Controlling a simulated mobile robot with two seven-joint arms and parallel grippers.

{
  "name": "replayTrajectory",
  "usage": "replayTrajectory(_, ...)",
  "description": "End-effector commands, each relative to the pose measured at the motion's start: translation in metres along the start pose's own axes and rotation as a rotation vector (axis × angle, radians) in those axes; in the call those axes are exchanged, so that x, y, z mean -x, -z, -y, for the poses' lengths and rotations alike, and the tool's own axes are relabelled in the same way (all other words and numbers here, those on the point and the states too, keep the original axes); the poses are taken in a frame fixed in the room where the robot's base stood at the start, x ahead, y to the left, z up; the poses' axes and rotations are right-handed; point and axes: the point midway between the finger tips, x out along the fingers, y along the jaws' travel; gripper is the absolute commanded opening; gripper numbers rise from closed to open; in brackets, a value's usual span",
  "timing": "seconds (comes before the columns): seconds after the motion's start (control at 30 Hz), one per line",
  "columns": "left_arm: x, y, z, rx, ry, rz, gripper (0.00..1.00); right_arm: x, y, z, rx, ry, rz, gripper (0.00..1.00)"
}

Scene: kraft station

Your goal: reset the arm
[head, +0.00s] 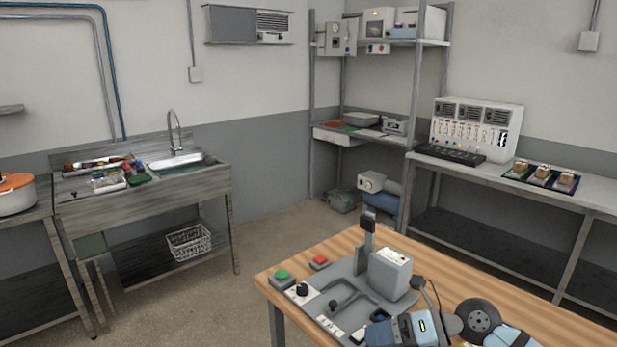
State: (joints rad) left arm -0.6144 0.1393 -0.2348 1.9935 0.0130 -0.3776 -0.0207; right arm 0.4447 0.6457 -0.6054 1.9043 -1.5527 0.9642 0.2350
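Neither my left nor my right gripper shows in the head view. On the wooden table (335,245) at the lower right is a grey base plate (345,293) carrying a grey boxy unit (390,273) with a dark upright post beside it. A blue and grey device (403,329) with a small yellow-green strip lies at the front, cut by the bottom edge. To its right are a dark round wheel-like part (479,319) and a blue part (512,337). I cannot tell whether these pieces form an arm.
A green button box (282,277) and a red one (319,262) sit near the table's back left edge. A sink bench (150,208) stands left, a shelf rack (413,75) at the back corner, a long bench (480,172) right. Open floor (215,290) lies between.

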Motion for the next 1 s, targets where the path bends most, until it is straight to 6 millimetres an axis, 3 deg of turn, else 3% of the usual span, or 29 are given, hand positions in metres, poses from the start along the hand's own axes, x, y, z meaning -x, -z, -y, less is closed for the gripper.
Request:
replayTrajectory(0.1, 0.000, -0.001, 0.000, 0.000, 0.000, 0.001, 0.00, -0.008, -0.003, -0.049, -0.163, -0.297, 0.264, 0.79)
replayTrajectory(0.23, 0.000, -0.001, 0.000, 0.000, 0.000, 0.002, 0.00, 0.014, -0.014, -0.073, -0.417, -0.538, 0.582, 0.79)
replayTrajectory(0.37, 0.000, -0.001, 0.000, 0.000, 0.000, 0.002, 0.00, 0.050, -0.015, -0.060, -0.742, -0.679, 0.901, 0.79)
replayTrajectory(0.47, 0.000, -0.001, 0.000, 0.000, 0.000, 0.001, 0.00, 0.076, 0.000, -0.029, -1.031, -0.709, 1.134, 0.79)
replayTrajectory(0.57, 0.000, -0.001, 0.000, 0.000, 0.000, 0.001, 0.00, 0.095, 0.035, 0.009, -1.346, -0.666, 1.342, 0.79)
replayTrajectory(0.7, 0.000, 0.000, 0.000, 0.000, 0.000, 0.001, 0.00, 0.105, 0.106, 0.052, -1.773, -0.499, 1.550, 0.79)
replayTrajectory(0.83, 0.000, 0.000, 0.000, 0.000, 0.000, 0.000, 0.00, 0.105, 0.164, 0.069, -2.049, -0.320, 1.633, 0.79)
replayTrajectory(1.0, 0.000, 0.001, 0.000, 0.000, 0.000, -0.001, 0.00, 0.102, 0.223, 0.071, -2.302, -0.104, 1.663, 0.79)
